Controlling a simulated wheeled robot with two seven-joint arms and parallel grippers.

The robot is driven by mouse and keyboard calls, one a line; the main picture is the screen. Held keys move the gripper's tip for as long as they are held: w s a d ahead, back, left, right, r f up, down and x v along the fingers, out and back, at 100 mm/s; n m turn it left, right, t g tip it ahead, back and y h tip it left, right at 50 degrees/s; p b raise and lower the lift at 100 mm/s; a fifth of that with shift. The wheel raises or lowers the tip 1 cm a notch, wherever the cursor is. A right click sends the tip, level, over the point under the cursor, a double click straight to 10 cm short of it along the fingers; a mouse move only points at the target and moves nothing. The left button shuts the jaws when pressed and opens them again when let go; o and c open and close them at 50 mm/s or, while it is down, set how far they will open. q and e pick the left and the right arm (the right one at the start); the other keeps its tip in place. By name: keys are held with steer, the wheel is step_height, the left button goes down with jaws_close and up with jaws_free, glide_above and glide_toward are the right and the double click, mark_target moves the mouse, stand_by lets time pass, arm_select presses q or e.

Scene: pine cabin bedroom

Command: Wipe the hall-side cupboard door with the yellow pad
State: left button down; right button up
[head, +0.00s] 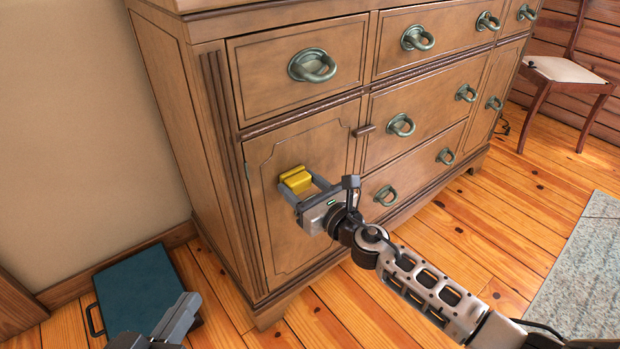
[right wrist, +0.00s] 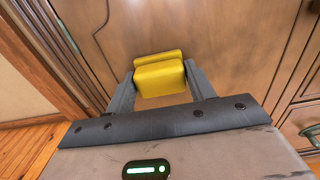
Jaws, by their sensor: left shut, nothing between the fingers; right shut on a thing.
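The yellow pad (head: 296,180) is held between the fingers of my right gripper (head: 302,186), at the left cupboard door (head: 310,146) of the wooden dresser. In the right wrist view the pad (right wrist: 160,76) sits between both fingers of the gripper (right wrist: 160,88), close against the door panel (right wrist: 200,30). I cannot tell for sure whether it touches the door. The door is closed, with a small wooden knob (head: 363,130) at its upper right. My left gripper (head: 178,318) is shut and empty, low at the bottom left, away from the dresser.
Drawers with green ring handles (head: 400,125) fill the dresser's middle. A dark teal case (head: 136,290) lies on the floor beside the wall, near my left gripper. A chair (head: 565,72) stands at the far right, and a grey rug (head: 585,270) lies on the plank floor.

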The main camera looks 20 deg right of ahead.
arm_select(q)
steer(key=shift+s+a+f, duration=0.1)
steer(key=shift+f, duration=0.7)
arm_select(e)
steer(key=shift+s+f, duration=0.1)
steer(key=shift+s, duration=0.3)
steer(key=v, duration=0.4)
steer(key=shift+d, duration=0.1)
arm_select(q)
steer(key=shift+r, duration=0.65)
arm_select(e)
steer(key=shift+s+d, duration=0.15)
steer(key=shift+s, duration=0.4)
